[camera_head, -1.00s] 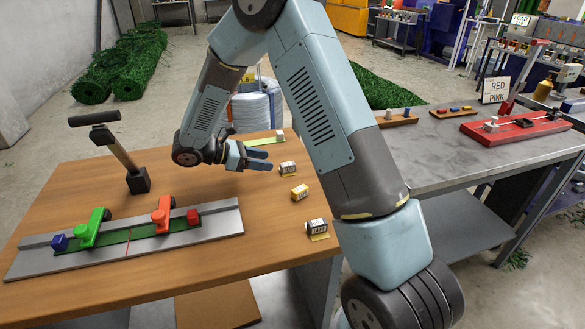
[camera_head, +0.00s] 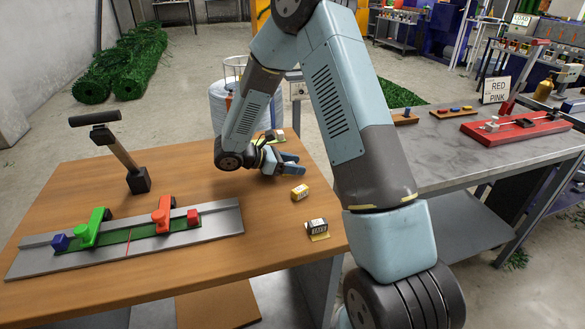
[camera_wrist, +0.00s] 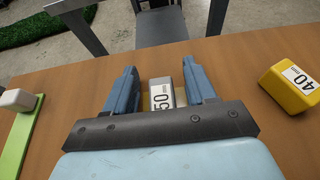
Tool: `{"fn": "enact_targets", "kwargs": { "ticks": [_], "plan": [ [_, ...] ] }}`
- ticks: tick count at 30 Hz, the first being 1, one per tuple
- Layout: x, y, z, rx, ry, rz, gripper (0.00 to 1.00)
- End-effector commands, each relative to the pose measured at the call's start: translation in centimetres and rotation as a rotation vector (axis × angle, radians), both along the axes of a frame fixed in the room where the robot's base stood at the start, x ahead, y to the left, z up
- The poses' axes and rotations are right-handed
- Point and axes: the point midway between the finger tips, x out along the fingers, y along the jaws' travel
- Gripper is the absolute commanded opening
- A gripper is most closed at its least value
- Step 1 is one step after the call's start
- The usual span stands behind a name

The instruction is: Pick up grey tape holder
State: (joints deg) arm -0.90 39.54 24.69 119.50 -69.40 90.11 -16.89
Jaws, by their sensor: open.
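A small grey tape holder (camera_wrist: 163,93) with a white label reading 50 stands on the wooden table. In the head view my gripper (camera_head: 288,163) is low over the right part of the table and hides this holder.
A yellow holder marked 40 (camera_wrist: 290,86) stands to the right, also in the head view (camera_head: 299,192). Another labelled block (camera_head: 317,227) sits near the table's right edge.

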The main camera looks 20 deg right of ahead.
Motion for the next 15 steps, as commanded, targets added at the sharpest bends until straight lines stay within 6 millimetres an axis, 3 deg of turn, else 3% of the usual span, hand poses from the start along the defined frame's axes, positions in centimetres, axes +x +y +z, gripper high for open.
{"fn": "enact_targets", "kwargs": {
  "ticks": [8, 15],
  "plan": [
    [0.0, -0.25, -0.09, 0.0, 0.0, 0.001, 0.55],
    [0.01, -0.26, -0.08, 0.0, -0.001, 0.0, 0.33]
  ]
}}
